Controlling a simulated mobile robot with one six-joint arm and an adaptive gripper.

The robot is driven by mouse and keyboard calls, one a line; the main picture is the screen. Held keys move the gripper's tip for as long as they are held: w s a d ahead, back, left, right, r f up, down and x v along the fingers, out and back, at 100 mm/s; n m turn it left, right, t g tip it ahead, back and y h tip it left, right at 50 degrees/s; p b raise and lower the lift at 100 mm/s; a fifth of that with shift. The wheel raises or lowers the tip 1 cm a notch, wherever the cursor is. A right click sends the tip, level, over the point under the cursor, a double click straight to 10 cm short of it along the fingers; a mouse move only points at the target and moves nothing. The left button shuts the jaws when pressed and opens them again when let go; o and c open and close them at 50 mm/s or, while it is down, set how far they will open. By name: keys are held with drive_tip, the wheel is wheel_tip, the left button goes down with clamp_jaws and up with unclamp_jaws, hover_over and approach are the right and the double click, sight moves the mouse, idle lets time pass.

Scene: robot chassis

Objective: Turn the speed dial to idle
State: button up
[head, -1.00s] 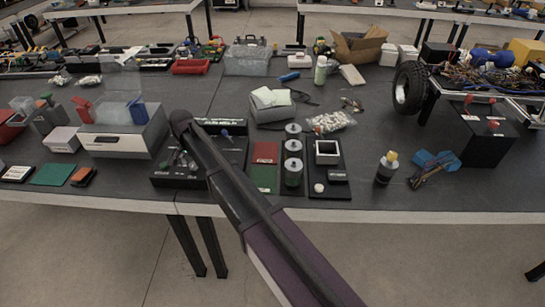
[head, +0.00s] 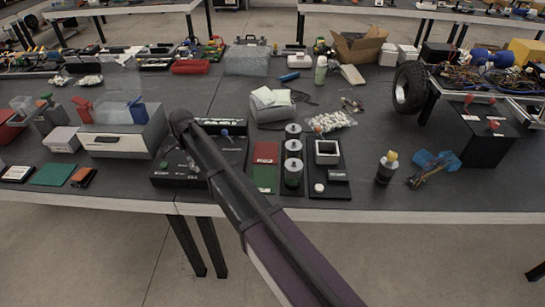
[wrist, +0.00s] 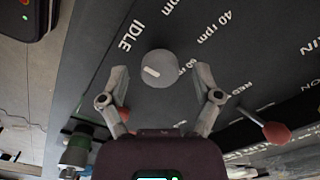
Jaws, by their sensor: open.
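The speed dial (wrist: 158,68) is a round grey knob with a short white mark on its left side, on a dark panel (wrist: 95,60). The white IDLE label (wrist: 130,36) lies above and left of the knob. A 40 rpm label (wrist: 215,28) is to its upper right, and another rpm label is partly hidden beside the knob. My gripper (wrist: 161,78) is open, with one fingertip on each side of the dial and gaps visible between them. In the head view the black panel (head: 172,181) is partly covered by my arm.
A red-tipped lever (wrist: 277,132) stands right of my gripper in the wrist view. In the head view, a clear-lidded box (head: 125,135) stands left of the panel, and red and green plates (head: 264,165) lie to its right. The table's front edge is close to the panel.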

drive_tip(key=m, duration=0.2)
drive_tip(key=shift+m, duration=0.3)
drive_tip(key=shift+r+p, duration=0.3)
drive_tip(key=shift+r, duration=0.05)
wheel_tip(320, 180, up, 14)
drive_tip(key=p, duration=1.4)
drive_tip(key=s+d+f+n+b, duration=0.2)
drive_tip(key=d, duration=0.7)
drive_tip(key=s+d+f+n+b, duration=0.2)
drive_tip(key=d+n, duration=0.1)
drive_tip(key=d, duration=0.6)
drive_tip(key=s+d+f+n+b, duration=0.2)
drive_tip(key=d, duration=0.8)
drive_tip(key=shift+f+n, duration=0.25)
drive_tip(key=shift+n, duration=0.05)
drive_tip(key=shift+s+d, duration=0.1)
drive_tip(key=s+d+n, duration=0.5)
drive_tip(key=s+d, duration=0.6)
drive_tip(key=d, duration=0.4)
drive_tip(key=shift+n, duration=0.4)
